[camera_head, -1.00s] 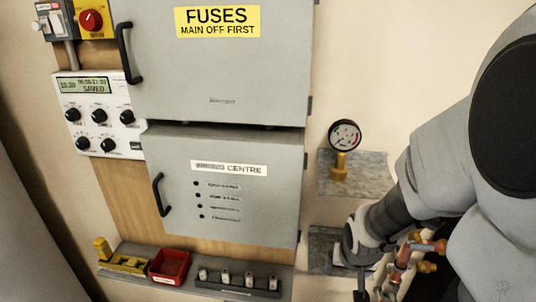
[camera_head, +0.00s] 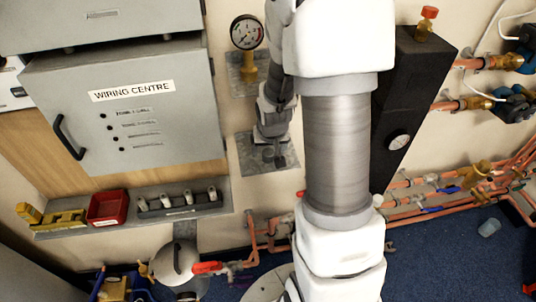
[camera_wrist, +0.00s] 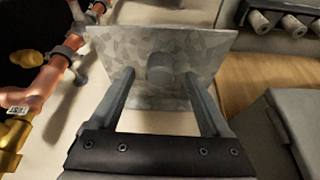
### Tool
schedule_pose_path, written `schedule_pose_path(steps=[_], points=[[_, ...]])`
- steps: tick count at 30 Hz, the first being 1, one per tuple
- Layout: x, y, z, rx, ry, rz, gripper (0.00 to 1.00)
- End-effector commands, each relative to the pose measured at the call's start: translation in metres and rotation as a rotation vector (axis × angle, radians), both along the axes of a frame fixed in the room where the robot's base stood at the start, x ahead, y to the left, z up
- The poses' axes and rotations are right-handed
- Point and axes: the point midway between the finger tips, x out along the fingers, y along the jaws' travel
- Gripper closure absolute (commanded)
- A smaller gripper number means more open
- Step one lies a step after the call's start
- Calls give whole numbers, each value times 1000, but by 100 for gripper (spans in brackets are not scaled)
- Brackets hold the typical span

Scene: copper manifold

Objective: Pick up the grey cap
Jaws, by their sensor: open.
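The grey cap (camera_wrist: 160,67) is a short round cylinder on a mottled galvanised metal plate (camera_wrist: 215,42) in the wrist view. My gripper (camera_wrist: 160,80) is open, with one finger to each side of the cap in the picture. The cap appears beyond or level with the fingertips, and I see no contact. In the head view my gripper (camera_head: 279,158) is in front of the lower metal plate (camera_head: 248,152) on the wall. I cannot make out the cap there.
A pressure gauge (camera_head: 247,33) stands on the upper plate. The wiring centre cabinet (camera_head: 125,100) is to the left, above a shelf with a red bin (camera_head: 107,207) and a rack of grey cylinders (camera_head: 180,202). Copper pipes with brass fittings (camera_wrist: 28,59) run close left in the wrist view.

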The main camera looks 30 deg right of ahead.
Motion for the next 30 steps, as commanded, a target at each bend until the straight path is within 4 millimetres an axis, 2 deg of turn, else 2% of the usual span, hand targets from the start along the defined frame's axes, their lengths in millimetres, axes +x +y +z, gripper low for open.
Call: schedule_pose_path(steps=[10,23,30], points=[[2,-1,-5,-1,-2,0,21],[2,-1,-5,0,-1,0,98],[2,-1,-5,0,-1,0,100]])
